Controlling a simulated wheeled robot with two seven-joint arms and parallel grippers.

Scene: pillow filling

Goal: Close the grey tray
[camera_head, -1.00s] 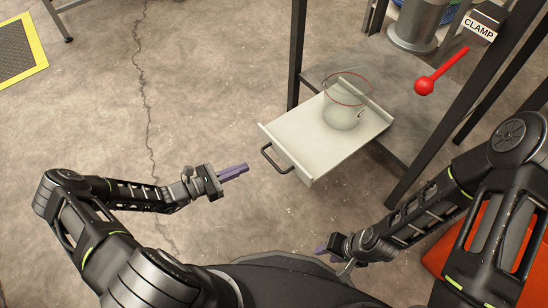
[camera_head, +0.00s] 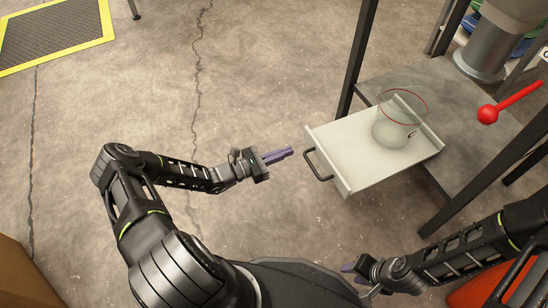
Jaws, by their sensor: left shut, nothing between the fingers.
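The grey tray (camera_head: 352,166) sticks out of a dark metal frame on the right, pulled open towards me. Its dark handle (camera_head: 318,166) is on its left front edge. A clear container (camera_head: 398,122) with a red rim stands on the tray. My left gripper (camera_head: 288,154) is shut and empty, a short way left of the handle and apart from it. My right gripper (camera_head: 349,273) is low in the view, below the tray and away from it; its fingers are small and partly hidden, so I cannot tell whether they are open.
Dark frame posts (camera_head: 362,55) stand beside the tray. A red lever knob (camera_head: 487,115) is at the right, with a metal cylinder (camera_head: 482,52) behind. A yellow-edged mat (camera_head: 55,35) lies at upper left.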

